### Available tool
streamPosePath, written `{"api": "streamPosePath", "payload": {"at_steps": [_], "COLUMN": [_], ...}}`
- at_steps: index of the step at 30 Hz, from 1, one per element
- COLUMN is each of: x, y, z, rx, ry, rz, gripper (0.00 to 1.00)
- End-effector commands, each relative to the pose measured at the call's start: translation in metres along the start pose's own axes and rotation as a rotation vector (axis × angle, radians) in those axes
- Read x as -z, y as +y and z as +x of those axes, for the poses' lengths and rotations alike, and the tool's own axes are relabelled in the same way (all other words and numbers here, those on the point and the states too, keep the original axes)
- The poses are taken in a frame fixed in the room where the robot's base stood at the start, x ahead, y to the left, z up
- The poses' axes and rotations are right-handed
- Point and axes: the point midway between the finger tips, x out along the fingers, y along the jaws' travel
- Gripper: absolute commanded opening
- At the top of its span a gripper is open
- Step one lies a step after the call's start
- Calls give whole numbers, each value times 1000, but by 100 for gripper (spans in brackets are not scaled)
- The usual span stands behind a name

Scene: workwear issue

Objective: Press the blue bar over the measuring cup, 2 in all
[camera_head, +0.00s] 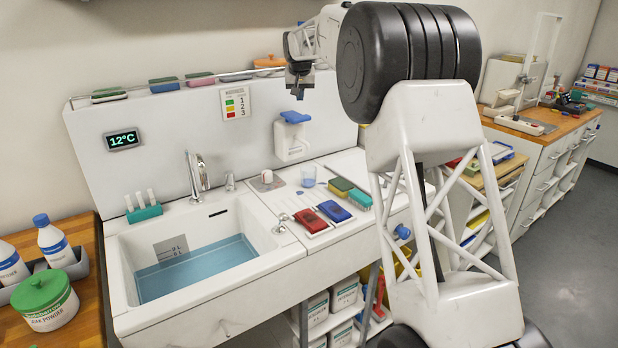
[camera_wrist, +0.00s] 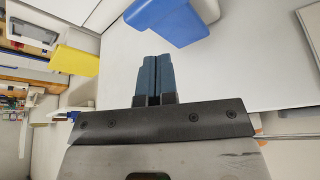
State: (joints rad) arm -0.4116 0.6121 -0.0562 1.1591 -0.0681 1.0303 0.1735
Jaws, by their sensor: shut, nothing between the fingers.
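The blue bar (camera_head: 295,117) sits on top of a white dispenser (camera_head: 291,143) fixed to the white back panel. The small clear bluish measuring cup (camera_head: 308,176) stands upright on the counter below the dispenser. My gripper (camera_head: 298,96) is shut and empty, with its fingers pointing down a little above the blue bar. In the wrist view the two dark blue fingers (camera_wrist: 153,80) lie side by side, and the blue bar (camera_wrist: 175,20) is just beyond their tips. A gap seems to remain between fingers and bar. The cup cannot be made out in the wrist view.
A water-filled sink (camera_head: 195,268) with a tap (camera_head: 197,174) is to the left. Red (camera_head: 310,220) and blue (camera_head: 334,211) items and sponges (camera_head: 349,193) lie on the counter. A sign (camera_head: 236,103) hangs left of the dispenser. Sponges line the panel's top ledge.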

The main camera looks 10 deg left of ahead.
Motion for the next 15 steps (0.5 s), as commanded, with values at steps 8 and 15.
{"api": "streamPosePath", "payload": {"at_steps": [8, 15], "x": [7, 9], "y": [0, 0], "z": [-17, -20], "rx": [0, 0], "ry": [0, -1], "rz": [0, 0], "gripper": [0, 0]}}
